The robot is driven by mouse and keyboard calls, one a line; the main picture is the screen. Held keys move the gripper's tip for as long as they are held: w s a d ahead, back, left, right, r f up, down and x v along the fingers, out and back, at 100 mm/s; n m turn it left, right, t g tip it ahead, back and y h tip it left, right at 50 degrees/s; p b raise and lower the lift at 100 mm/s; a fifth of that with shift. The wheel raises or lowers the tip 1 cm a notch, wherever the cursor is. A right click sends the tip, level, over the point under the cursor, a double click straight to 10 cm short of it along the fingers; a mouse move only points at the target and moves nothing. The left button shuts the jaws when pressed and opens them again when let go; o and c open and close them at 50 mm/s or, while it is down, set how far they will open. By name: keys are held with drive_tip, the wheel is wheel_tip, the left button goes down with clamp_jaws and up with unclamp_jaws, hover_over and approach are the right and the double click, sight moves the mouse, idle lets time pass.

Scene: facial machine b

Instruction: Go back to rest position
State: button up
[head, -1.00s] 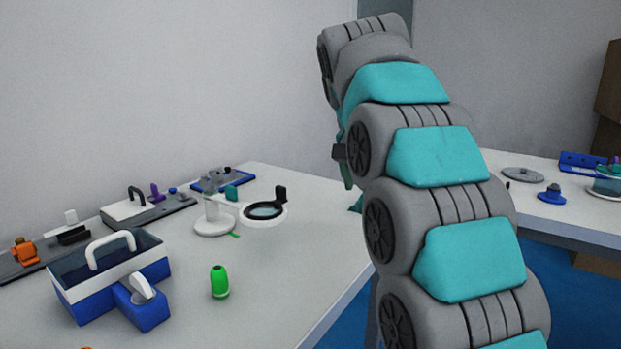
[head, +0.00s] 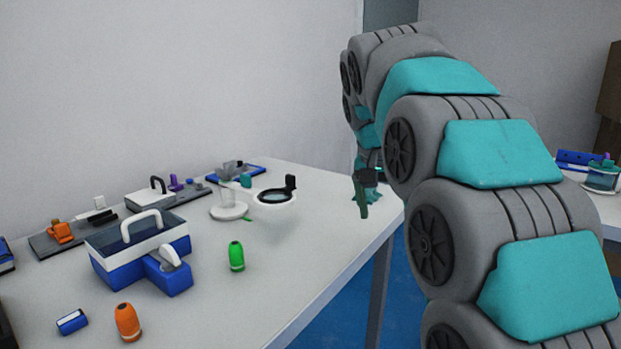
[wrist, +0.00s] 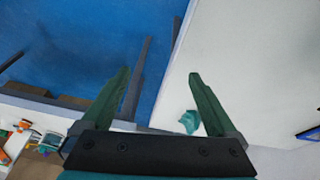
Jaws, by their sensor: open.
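My gripper (head: 363,196) hangs at the end of my grey and teal arm, by the right edge of the white table (head: 310,235). In the wrist view its two dark green fingers (wrist: 159,75) are spread apart with nothing between them. One finger shows over the blue floor (wrist: 85,45), the other over the white table. A small teal object (wrist: 190,121) shows beside the right finger, near the table edge; I cannot tell what it is.
Another table (head: 606,208) stands at right. The table's front right part is clear.

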drive_tip(key=s+f+n+g, duration=0.1)
drive_tip(key=s+f+n, duration=0.1)
drive_tip(key=s+f, duration=0.5)
drive_tip(key=s+f+n+g+y, duration=0.1)
drive_tip(key=s+f, duration=0.7)
drive_tip(key=s, duration=0.9)
drive_tip(key=s+d+f+n+g+y, duration=0.1)
drive_tip(key=s+f+n+g, duration=0.1)
drive_tip(key=s+f, duration=0.6)
drive_tip(key=s, duration=0.3)
drive_tip(key=shift+s+f+n, duration=0.15)
drive_tip(key=shift+s+n, duration=0.15)
drive_tip(key=shift+s, duration=0.1)
